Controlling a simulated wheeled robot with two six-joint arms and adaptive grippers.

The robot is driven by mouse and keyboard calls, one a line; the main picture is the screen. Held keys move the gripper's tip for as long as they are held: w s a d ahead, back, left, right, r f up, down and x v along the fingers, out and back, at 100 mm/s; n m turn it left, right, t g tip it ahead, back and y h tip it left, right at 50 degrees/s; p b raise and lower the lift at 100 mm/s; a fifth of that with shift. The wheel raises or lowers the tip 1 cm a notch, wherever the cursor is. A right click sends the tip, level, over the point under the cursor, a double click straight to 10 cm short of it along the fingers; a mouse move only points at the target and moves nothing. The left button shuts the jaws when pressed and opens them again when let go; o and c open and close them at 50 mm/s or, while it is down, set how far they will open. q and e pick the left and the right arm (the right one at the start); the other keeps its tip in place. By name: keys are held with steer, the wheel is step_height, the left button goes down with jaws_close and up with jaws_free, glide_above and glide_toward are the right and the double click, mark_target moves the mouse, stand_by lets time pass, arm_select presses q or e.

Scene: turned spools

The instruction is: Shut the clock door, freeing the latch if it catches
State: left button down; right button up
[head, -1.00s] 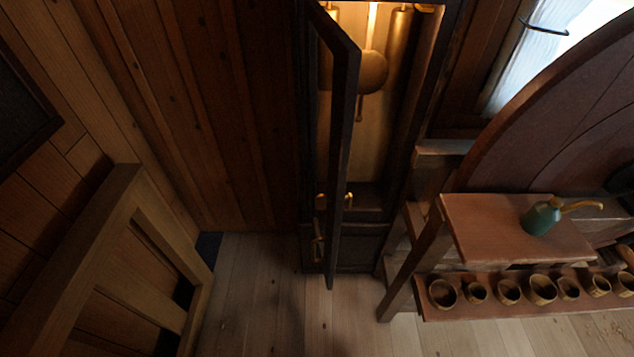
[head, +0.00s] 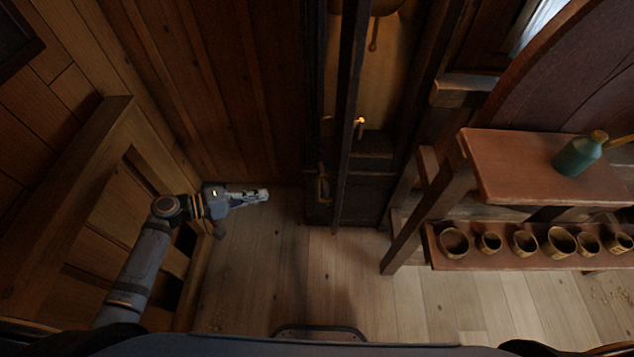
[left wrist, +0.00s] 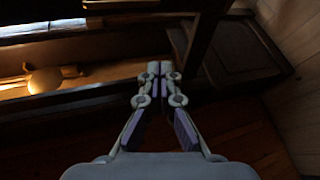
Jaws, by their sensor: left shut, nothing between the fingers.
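The clock door (head: 347,130) is a dark narrow frame standing ajar, seen nearly edge-on in the head view. Behind it is the open clock case (head: 395,90) with a pale lit interior. Brass fittings, likely the latch (head: 321,184), show on the door's left side low down. My left gripper (head: 266,195) is shut and empty, to the left of the door's lower part and apart from it. In the left wrist view its closed fingertips (left wrist: 160,68) point toward the case, where the round pendulum bob (left wrist: 45,80) shows. My right gripper is not in view.
A red-brown bench (head: 520,165) with a green bottle (head: 577,157) stands right of the clock, and a lower shelf holds several small cups (head: 525,243). A wooden panelled frame (head: 100,170) stands at left. Bare floor (head: 290,270) lies in front of the clock.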

mark_target(338, 170)
arm_select(q)
steer(key=s+d+r+m+g+h, duration=0.1)
steer(key=s+d+r+m+h, duration=0.1)
steer(key=r, duration=0.4)
steer(key=s+d+r+m+g+h, duration=0.1)
steer(key=s+d+r+g+h, duration=0.15)
steer(key=r, duration=0.45)
steer(key=shift+t, duration=0.35)
steer(key=p+x, duration=0.1)
steer(key=x, duration=0.3)
steer(key=p+x, duration=0.1)
steer(key=x, duration=0.3)
steer(key=w+p+x, duration=0.1)
steer(key=x, duration=0.4)
steer(key=shift+a, duration=0.15)
steer(key=shift+d+f+p, duration=0.15)
steer(key=shift+d+p, duration=0.15)
steer(key=shift+d, duration=0.1)
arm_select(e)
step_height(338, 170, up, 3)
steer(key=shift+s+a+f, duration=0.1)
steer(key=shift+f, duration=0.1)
